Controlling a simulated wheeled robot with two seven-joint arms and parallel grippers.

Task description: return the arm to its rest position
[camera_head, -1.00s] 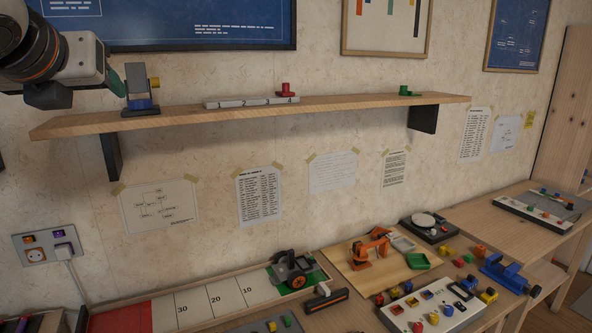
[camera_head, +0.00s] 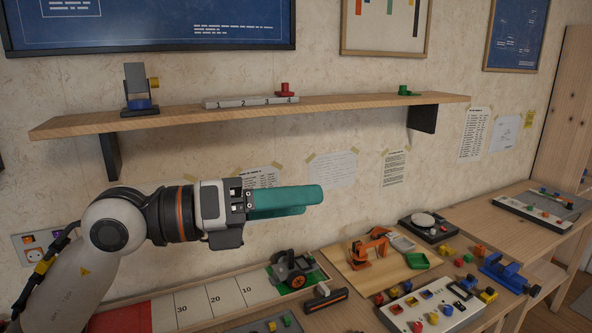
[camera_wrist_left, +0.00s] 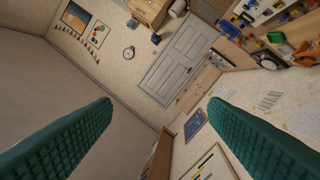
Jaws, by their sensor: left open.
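My left gripper (camera_head: 290,200) has teal fingers and hangs in the air in front of the wall, below the wooden shelf (camera_head: 350,104). Its arm comes in from the left, and the fingers point right. In the left wrist view both ridged fingers (camera_wrist_left: 160,125) stand wide apart with nothing between them. The head view sees the fingers nearly edge-on. My right gripper does not show in either view.
The shelf holds a grey and blue device (camera_head: 138,90), a numbered white strip (camera_head: 250,102), a red piece (camera_head: 285,90) and a green piece (camera_head: 408,91). Below, the bench carries a numbered board (camera_head: 212,302), an orange toy arm (camera_head: 370,247), a turntable (camera_head: 429,226) and a blue vise (camera_head: 508,272).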

